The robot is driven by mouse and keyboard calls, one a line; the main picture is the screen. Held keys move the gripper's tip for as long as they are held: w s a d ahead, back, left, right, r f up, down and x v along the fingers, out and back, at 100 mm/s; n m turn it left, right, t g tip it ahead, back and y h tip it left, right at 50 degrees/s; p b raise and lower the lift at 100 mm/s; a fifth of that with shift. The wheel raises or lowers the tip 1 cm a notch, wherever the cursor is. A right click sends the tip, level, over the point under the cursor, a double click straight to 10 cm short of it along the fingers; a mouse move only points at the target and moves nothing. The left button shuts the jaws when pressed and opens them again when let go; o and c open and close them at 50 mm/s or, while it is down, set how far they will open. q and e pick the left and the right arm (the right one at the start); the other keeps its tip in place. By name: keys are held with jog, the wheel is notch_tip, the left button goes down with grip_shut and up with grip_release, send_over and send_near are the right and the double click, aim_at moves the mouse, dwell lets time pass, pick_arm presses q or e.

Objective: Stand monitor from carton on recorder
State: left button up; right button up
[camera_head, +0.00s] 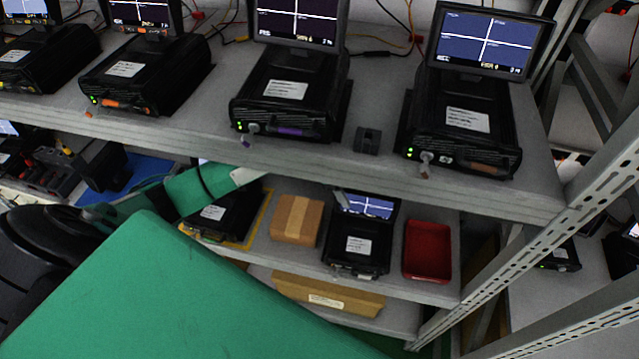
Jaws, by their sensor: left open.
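On the lower shelf, a black recorder (357,246) has a lit monitor (372,206) at its back. To its left is a closed-looking brown carton (297,220). Another black recorder (222,216) sits further left, partly behind my arm. A longer, labelled brown carton (330,296) lies on the level below; its contents are not visible. My left arm reaches in under the upper shelf, which hides most of the gripper. What seems to be its open fingertips (341,198) shows by the lit monitor's left edge. I see nothing held. My right gripper is not in view.
The upper shelf (300,160) carries several recorders with lit monitors and overhangs the lower shelf. A small dark block (367,140) sits near its edge. A red tray (427,250) stands right of the lower recorder. A perforated metal upright (510,240) bounds the rack's right side.

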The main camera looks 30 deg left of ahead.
pick_arm(q)
jog(key=s+a+b, duration=0.1)
jog(key=s+a, duration=0.1)
jog(key=a, duration=0.5)
jog(key=shift+s+a+b, duration=0.15)
jog(key=shift+b, duration=0.25)
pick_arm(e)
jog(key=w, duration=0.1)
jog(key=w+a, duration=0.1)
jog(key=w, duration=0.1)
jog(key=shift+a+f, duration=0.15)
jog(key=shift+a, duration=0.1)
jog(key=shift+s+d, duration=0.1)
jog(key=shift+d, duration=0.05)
